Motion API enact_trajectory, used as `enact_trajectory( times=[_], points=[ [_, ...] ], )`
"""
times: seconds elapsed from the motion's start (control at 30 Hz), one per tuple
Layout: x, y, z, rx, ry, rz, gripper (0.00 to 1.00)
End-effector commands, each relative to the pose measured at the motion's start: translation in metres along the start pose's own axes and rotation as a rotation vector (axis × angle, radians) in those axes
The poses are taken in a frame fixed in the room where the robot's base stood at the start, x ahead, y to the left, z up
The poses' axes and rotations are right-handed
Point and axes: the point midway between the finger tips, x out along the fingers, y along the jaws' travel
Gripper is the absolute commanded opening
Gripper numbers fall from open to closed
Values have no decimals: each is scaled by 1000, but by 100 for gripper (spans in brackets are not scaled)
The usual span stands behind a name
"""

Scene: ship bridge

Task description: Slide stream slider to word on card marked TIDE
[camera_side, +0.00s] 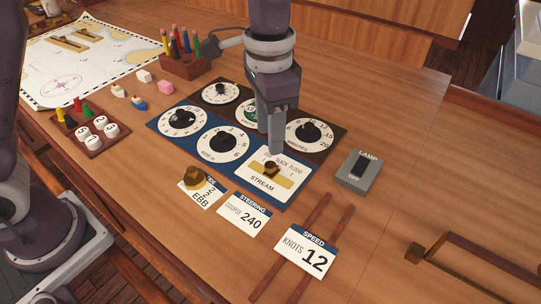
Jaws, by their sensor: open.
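The stream slider (271,168) is a small brown knob on a pale yellow strip of the white STREAM plate (263,184). It sits near the middle of its track. SLACK and FLOOD can be made out above the track, while my gripper partly covers the lettering. My gripper (275,150) points down just above and behind the knob, jaws open; I cannot tell whether its fingers straddle the knob. The TIDE card (203,199) lies on the table left of the plate and reads EBB. A brass weight on it hides part of its heading.
Dials with black knobs (182,117) fill the panel behind the slider. STEERING (243,216) and SPEED (306,252) cards lie in front. A grey LAMP switch (357,170) stands at right.

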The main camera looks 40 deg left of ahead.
Motion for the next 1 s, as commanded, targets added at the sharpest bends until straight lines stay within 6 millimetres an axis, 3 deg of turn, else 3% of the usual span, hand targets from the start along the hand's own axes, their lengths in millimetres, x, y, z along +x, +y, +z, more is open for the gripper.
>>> enact_trajectory(
  times=[0.4,0.7,0.9,1.0],
  points=[
    [67,0,-1,2,-5,1,43],
    [72,0,-1,2,-2,0,43],
    [72,0,-1,1,-2,0,4],
    [72,0,-1,1,-2,0,0]
  ],
)
